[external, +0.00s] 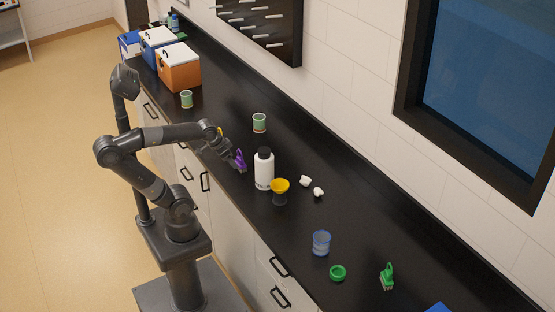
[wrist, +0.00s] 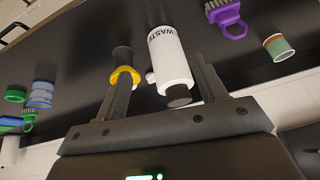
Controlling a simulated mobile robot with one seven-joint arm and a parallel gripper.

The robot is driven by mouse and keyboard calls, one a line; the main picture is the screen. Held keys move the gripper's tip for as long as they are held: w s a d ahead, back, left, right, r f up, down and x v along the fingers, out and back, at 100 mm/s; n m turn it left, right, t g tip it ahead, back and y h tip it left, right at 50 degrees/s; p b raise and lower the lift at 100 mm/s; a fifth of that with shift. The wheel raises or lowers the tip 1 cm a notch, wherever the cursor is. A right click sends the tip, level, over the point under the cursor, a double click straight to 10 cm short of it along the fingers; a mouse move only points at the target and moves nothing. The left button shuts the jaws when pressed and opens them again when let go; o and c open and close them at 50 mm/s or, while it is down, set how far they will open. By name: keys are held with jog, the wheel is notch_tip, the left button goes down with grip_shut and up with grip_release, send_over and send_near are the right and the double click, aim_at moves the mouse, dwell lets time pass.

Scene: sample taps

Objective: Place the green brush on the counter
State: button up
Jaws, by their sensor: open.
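The green brush (external: 387,277) stands on the black counter (external: 350,210) near the right end in the external view, beside a green ring-shaped piece (external: 338,272). In the wrist view the green brush (wrist: 28,121) is at the left edge, partly cut off. My gripper (external: 229,153) is over the counter's front edge, far from the green brush and close to a purple brush (external: 240,161). In the wrist view my gripper (wrist: 160,68) has its two fingers apart, with nothing held. A white bottle shows beyond them.
The white bottle (external: 264,170) and a yellow-topped funnel piece (external: 280,188) stand between my gripper and the green brush. A blue cup (external: 321,243) and small white pieces (external: 306,181) are further right. Green cups (external: 259,122) and an orange cooler (external: 179,68) stand left. The counter's back strip is mostly clear.

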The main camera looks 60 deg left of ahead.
jog(key=shift+s+f+n, duration=0.2)
jog(key=shift+s+n, duration=0.3)
jog(key=shift+s, duration=0.4)
jog(key=shift+c, duration=0.6)
jog(key=shift+d, duration=0.1)
jog(key=c, duration=0.6)
